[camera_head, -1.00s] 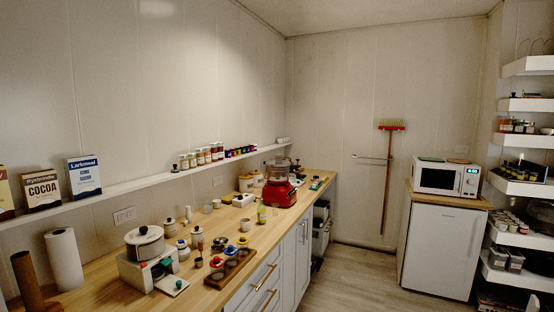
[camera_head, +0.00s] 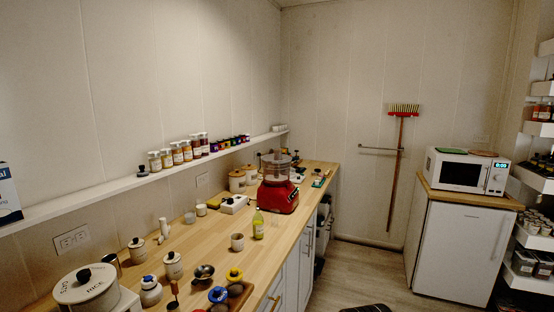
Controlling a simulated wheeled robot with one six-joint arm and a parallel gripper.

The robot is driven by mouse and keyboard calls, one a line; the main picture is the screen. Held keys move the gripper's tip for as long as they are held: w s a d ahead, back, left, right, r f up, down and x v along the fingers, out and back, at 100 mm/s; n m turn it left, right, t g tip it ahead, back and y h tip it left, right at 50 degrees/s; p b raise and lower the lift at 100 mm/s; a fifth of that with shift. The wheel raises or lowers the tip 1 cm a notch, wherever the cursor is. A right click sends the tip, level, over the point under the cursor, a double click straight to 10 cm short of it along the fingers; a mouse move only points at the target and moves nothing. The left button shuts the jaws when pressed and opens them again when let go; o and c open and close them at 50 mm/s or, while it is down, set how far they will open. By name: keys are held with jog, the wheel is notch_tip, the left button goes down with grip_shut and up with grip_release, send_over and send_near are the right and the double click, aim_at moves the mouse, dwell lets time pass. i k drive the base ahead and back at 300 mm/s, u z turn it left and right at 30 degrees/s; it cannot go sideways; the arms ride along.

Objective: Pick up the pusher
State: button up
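I cannot tell for certain which thing is the pusher. A red food processor (camera_head: 279,196) with a clear bowl and lid (camera_head: 277,168) stands on the wooden counter, towards its far end; a pusher in its lid is too small to make out. A white, pestle-like piece (camera_head: 163,229) stands upright on the counter near the wall, left of the processor. A small dark piece with a brown handle (camera_head: 173,290) stands near the counter's front edge. My gripper is not in view.
The wooden counter (camera_head: 222,238) holds jars, a yellow-green bottle (camera_head: 258,224), a cup (camera_head: 237,241) and a lidded white pot (camera_head: 86,288). A wall shelf (camera_head: 112,184) runs above. Floor (camera_head: 358,270) is clear before the broom (camera_head: 402,150).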

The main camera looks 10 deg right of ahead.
aim_at(275, 218)
jog(key=z, duration=0.35)
jog(key=k, duration=0.5)
jog(key=z, duration=0.95)
jog(key=k, duration=0.75)
jog(key=z, duration=0.65)
jog(key=i, duration=2.05)
jog(key=u, duration=0.5)
jog(key=i, duration=1.8)
jog(key=u, duration=1.75)
jog(key=i, duration=0.95)
jog(key=u, duration=1.75)
jog(key=i, duration=1.25)
jog(key=u, duration=0.35)
